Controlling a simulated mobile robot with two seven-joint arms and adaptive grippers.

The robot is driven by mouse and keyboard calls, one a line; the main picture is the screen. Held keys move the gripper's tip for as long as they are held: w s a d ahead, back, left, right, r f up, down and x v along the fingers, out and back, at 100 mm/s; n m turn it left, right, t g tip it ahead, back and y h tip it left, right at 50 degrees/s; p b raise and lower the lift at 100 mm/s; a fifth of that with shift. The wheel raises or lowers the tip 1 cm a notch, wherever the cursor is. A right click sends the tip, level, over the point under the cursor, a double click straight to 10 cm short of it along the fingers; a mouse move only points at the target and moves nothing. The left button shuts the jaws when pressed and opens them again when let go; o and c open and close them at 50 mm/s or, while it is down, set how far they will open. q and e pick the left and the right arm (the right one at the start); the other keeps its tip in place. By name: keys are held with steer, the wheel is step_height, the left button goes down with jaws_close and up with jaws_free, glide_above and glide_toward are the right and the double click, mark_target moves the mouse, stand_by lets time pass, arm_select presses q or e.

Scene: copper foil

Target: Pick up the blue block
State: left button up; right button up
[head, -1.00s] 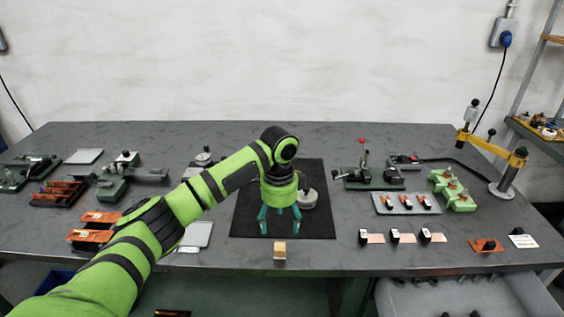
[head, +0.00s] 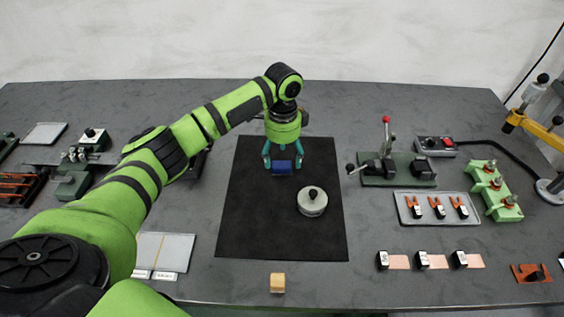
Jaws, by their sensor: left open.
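The blue block (head: 282,168) lies on the black mat (head: 247,234), towards its far part. My left gripper (head: 283,165) is open and points down over the block, with one teal finger on each side of it. The fingers look close to the block's sides, but I cannot tell whether they touch it. The top of the block is partly hidden by the gripper. My right gripper is not in view.
A small wooden block (head: 277,283) stands before the mat. A green toggle clamp (head: 398,169) and grey tray (head: 437,208) are to the right.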

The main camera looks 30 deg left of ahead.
mark_target(282, 167)
arm_select(q)
step_height(282, 167, down, 4)
steer(key=shift+s+a+r+p, duration=0.1)
steer(key=shift+a+p, duration=0.05)
steer(key=shift+p, duration=0.3)
steer(key=shift+f, duration=0.35)
steer(key=c, duration=1.3)
steer(key=shift+o, duration=0.2)
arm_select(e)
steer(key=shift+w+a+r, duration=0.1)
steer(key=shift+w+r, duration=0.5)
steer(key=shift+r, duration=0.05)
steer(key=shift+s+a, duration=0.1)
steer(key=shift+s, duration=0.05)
